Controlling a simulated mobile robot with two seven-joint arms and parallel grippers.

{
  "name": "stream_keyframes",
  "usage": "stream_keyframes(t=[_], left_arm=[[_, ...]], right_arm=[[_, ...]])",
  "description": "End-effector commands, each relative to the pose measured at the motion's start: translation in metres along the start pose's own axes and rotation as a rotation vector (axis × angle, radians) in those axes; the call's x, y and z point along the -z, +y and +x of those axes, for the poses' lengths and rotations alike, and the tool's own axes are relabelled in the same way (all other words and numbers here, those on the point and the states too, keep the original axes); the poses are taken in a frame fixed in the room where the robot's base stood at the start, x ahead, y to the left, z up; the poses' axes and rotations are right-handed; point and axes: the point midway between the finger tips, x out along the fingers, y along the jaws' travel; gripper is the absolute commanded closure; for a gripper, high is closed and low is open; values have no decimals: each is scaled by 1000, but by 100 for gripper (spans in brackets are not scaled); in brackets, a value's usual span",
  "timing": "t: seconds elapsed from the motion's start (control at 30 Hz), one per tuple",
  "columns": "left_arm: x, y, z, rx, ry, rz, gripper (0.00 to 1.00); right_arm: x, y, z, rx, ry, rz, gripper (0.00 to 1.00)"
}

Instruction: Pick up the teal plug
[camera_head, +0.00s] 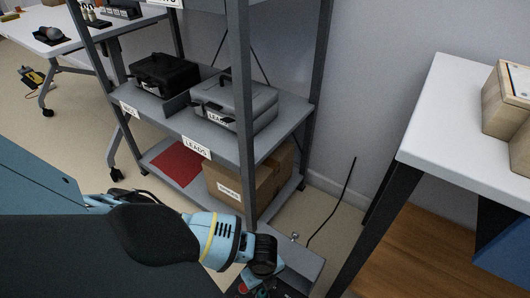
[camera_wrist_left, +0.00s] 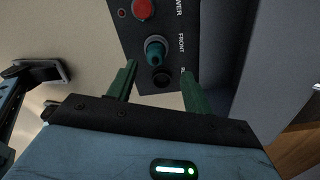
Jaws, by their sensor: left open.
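The teal plug (camera_wrist_left: 155,48) sits on a dark panel (camera_wrist_left: 122,38), at the label FRONT, in the left wrist view. Its end points towards the camera. My left gripper (camera_wrist_left: 159,68) is open, with one finger on each side of the space just below the plug. The fingers look apart from the plug, and nothing is between them that I can see being held. In the head view my left wrist (camera_head: 265,255) is at the bottom centre, and the plug cannot be made out there. My right gripper is not in view.
A grey metal shelf (camera_head: 214,130) with cases and a cardboard box stands behind my arm. A white table (camera_head: 437,120) is at the right.

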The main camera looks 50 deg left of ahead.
Motion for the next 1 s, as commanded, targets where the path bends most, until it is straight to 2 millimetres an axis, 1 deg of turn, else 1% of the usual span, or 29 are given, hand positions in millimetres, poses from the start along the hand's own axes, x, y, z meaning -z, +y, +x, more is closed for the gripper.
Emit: stream_keyframes(t=[0.23, 0.43, 0.53, 0.73, 0.83, 0.9, 1.0], left_arm=[[1, 1, 24, -1, 1, -2, 49], [1, 1, 27, 1, 1, -2, 49], [3, 2, 34, 0, 2, -2, 49], [8, 7, 62, -3, 3, -1, 49], [8, 7, 74, -1, 2, -2, 49], [7, 7, 79, 0, 2, -2, 49], [7, 6, 79, 1, 2, -2, 49]], right_arm=[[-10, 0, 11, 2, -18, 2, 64], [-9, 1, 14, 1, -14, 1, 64], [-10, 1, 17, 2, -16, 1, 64], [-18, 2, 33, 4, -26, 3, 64], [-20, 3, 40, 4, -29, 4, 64], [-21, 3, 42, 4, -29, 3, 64], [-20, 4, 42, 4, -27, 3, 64]])
